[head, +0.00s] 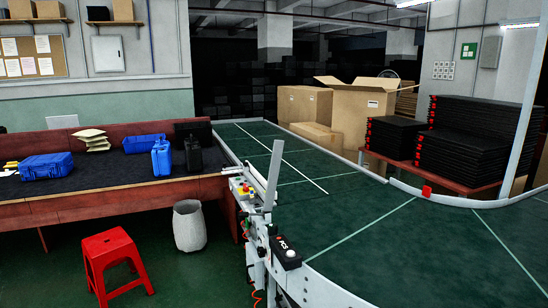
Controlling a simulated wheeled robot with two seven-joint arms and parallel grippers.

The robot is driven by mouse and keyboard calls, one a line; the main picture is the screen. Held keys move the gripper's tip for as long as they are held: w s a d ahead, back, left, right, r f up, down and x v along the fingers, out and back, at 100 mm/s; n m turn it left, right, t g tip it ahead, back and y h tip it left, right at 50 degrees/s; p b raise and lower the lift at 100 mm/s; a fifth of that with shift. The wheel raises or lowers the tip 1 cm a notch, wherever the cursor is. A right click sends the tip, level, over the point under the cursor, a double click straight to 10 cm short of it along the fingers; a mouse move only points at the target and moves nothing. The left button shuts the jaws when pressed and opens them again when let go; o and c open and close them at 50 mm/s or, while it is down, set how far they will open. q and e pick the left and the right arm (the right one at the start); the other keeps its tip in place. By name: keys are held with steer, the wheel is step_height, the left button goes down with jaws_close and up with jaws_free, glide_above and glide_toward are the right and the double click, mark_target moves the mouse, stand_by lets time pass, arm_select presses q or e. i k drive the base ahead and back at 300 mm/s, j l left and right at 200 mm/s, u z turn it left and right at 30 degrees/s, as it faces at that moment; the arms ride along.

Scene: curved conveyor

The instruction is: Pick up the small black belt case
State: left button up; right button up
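I cannot tell for certain which thing is the small black belt case. A small black upright case (194,156) stands at the right end of the desk (110,178), just right of a blue upright case (161,157). Neither of my grippers is in view.
A blue case (46,166) and a blue bin (144,143) are on the desk. A red stool (115,262) and a grey waste bin (189,225) stand on the floor. Black stacks (465,140) and cartons (360,112) are beyond the conveyor. The visible belt is bare.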

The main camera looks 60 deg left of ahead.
mark_target(193, 152)
steer(key=u, duration=2.65)
